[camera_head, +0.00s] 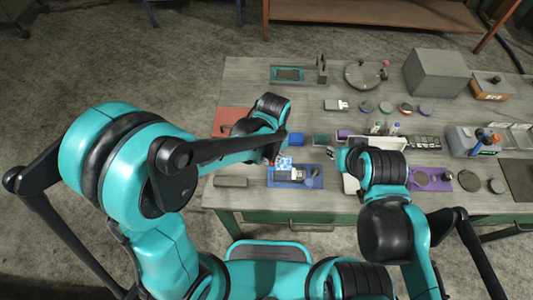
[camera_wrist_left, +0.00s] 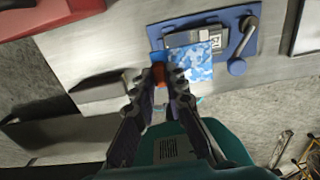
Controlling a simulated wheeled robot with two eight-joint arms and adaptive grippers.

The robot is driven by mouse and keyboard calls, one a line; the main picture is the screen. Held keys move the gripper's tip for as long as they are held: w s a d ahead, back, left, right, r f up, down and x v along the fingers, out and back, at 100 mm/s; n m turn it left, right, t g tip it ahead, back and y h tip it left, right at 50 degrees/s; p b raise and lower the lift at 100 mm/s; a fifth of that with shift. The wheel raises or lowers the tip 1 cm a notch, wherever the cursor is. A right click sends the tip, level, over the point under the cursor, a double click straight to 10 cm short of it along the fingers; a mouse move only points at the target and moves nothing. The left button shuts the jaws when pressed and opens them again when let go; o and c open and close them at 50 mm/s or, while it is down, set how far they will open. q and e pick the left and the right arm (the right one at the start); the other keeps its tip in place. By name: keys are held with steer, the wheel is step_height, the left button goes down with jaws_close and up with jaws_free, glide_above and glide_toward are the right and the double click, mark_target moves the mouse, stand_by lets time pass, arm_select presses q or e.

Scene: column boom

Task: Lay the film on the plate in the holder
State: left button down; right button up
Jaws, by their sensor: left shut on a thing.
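The film (camera_wrist_left: 197,64) is a thin sheet with a blue and white blotchy pattern. It also shows in the head view (camera_head: 284,162). My left gripper (camera_wrist_left: 161,78) is shut at the film's near left corner, where an orange-red bit shows between the fingertips; it also shows in the head view (camera_head: 272,159). The film overlaps the near side of the blue holder (camera_wrist_left: 221,32), also in the head view (camera_head: 318,183). The plate (camera_wrist_left: 188,38) is grey with a pale label and partly hidden. Whether film and plate touch is unclear. My right gripper (camera_head: 340,158) is small and dark.
A grey block (camera_head: 231,182) lies left of the holder. A white tray (camera_head: 356,181) stands to the right, under my right arm. Small pots and tools crowd the bench behind.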

arm_select(q)
steer(key=shift+d+f+b, duration=0.15)
steer(key=shift+f+b, duration=0.25)
steer(key=shift+f, duration=0.2)
step_height(320, 180, down, 4)
steer(key=b, duration=0.3)
steer(key=shift+f, duration=0.2)
steer(key=shift+f+b, duration=0.85)
steer(key=shift+b, duration=0.1)
steer(key=shift+f+b, duration=0.1)
steer(key=shift+b, duration=0.2)
steer(key=c, duration=1)
jaws_free()
